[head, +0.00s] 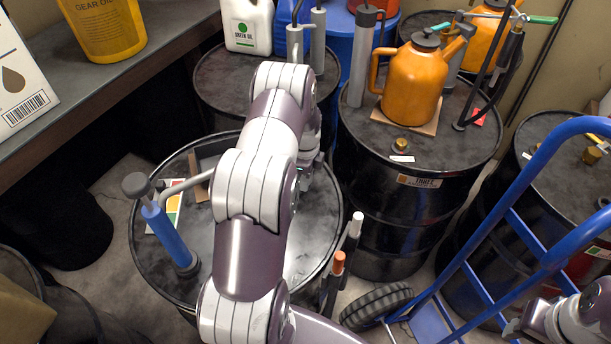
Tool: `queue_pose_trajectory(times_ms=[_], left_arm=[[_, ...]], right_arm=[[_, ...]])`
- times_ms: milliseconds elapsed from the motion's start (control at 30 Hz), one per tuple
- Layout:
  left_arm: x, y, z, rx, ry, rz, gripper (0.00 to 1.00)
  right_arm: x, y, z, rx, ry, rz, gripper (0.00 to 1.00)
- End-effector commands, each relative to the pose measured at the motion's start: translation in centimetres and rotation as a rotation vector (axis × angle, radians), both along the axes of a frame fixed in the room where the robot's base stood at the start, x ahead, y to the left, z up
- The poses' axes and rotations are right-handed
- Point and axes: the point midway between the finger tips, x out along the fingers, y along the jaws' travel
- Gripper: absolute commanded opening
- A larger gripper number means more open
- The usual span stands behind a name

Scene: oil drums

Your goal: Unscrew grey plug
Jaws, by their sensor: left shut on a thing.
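My left arm reaches over the near black drum (215,250), which has a blue-and-grey hand pump on its left side. The arm and gripper hide most of that spot. The grey plug cannot be made out clearly, but the place fits it being between the fingers. My right gripper (514,327) shows only partly at the bottom right, beside the blue hand truck, away from the drum; its jaws are unclear.
A black drum (395,205) with an orange jug (412,85) and brass plug stands at right. Another drum (222,85) is behind. The blue hand truck (520,210) blocks the right side. A blue pump (170,238) rises at left. A shelf (120,80) lies at upper left.

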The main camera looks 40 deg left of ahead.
Motion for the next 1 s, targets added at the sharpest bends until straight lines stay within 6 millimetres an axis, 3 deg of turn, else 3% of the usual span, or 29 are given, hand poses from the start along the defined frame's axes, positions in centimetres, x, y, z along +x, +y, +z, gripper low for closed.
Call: queue_pose_trajectory(times_ms=[67,300,633,833,1000], left_arm=[[-0.16,-0.09,-0.13,-0.003,0.005,0.034,0.01],[-0.16,-0.09,-0.11,-0.001,0.006,0.497,0.01],[-0.18,-0.11,-0.13,-0.002,0.007,0.583,0.01],[-0.19,-0.10,-0.10,0.000,0.007,0.994,0.01],[-0.19,-0.11,-0.11,0.000,0.007,1.102,0.01]], right_arm=[[0.00,0.00,-0.01,0.000,0.000,0.000,0.43],[0.00,0.00,0.02,0.000,0.000,0.000,0.43],[0.00,0.00,0.02,0.000,0.000,0.000,0.43],[0.00,0.00,0.04,0.000,0.000,0.000,0.43],[0.00,0.00,0.04,0.000,0.000,0.000,0.43]])
